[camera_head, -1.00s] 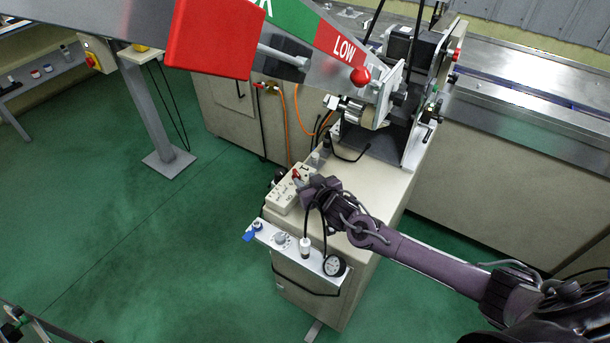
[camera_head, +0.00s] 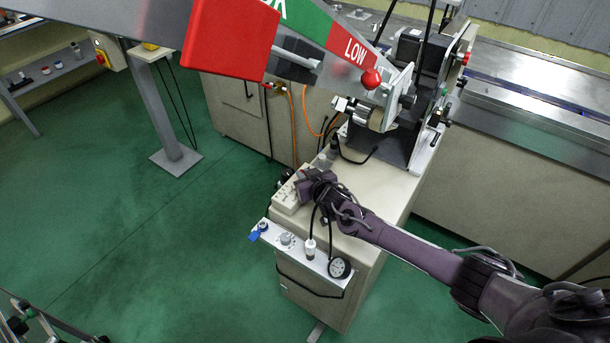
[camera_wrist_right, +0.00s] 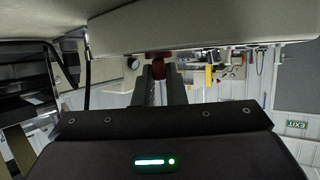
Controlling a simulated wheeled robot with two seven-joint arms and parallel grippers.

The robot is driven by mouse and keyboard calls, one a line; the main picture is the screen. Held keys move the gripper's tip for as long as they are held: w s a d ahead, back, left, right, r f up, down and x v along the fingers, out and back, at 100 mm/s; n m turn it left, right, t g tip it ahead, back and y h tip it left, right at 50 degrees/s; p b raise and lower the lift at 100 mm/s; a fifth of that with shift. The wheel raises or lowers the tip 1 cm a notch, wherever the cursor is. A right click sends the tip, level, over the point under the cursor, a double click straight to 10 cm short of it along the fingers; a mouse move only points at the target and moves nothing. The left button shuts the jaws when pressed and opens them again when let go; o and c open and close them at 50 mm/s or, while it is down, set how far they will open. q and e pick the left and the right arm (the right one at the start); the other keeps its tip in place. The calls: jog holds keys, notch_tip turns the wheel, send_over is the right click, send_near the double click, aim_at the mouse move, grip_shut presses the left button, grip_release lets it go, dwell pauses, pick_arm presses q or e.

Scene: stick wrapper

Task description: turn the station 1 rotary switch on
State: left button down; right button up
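A small cream control box (camera_head: 287,197) sits on the near left corner of a cream machine cabinet. My right gripper (camera_head: 303,185) is at this box, coming from the right, and covers part of its top. In the right wrist view a dark red knob (camera_wrist_right: 158,68) shows between the tips of the two dark fingers of the right gripper (camera_wrist_right: 160,78). The fingers are apart with a gap between them. I cannot tell whether they press on the knob. The knob is hidden in the head view. My left gripper is not in view.
A front panel (camera_head: 305,252) below the box carries a blue-handled valve (camera_head: 259,230), a dial and a round gauge (camera_head: 339,267). Green floor is clear at left.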

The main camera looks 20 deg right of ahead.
grip_shut()
jog(key=n+y, duration=0.1)
jog(key=y+b, duration=0.1)
jog(key=n+y+b, duration=0.1)
jog(key=shift+d+f+n+g, duration=0.2)
jog(key=shift+d+n+g, duration=0.1)
jog(key=shift+g, duration=0.1)
jog(key=n+g+y+b, duration=0.1)
jog(key=n+y+b, duration=0.1)
jog(key=b, duration=0.1)
jog(key=shift+w+y, duration=0.15)
jog(key=shift+y, duration=0.15)
jog(key=shift+r+n+g+y+b, duration=0.1)
jog(key=shift+n+g+y+b, duration=0.3)
jog(key=shift+n+b, duration=0.3)
jog(key=o, duration=0.6)
grip_release()
jog(key=shift+r, duration=0.1)
jog(key=shift+c, duration=0.2)
jog(key=shift+d, duration=0.1)
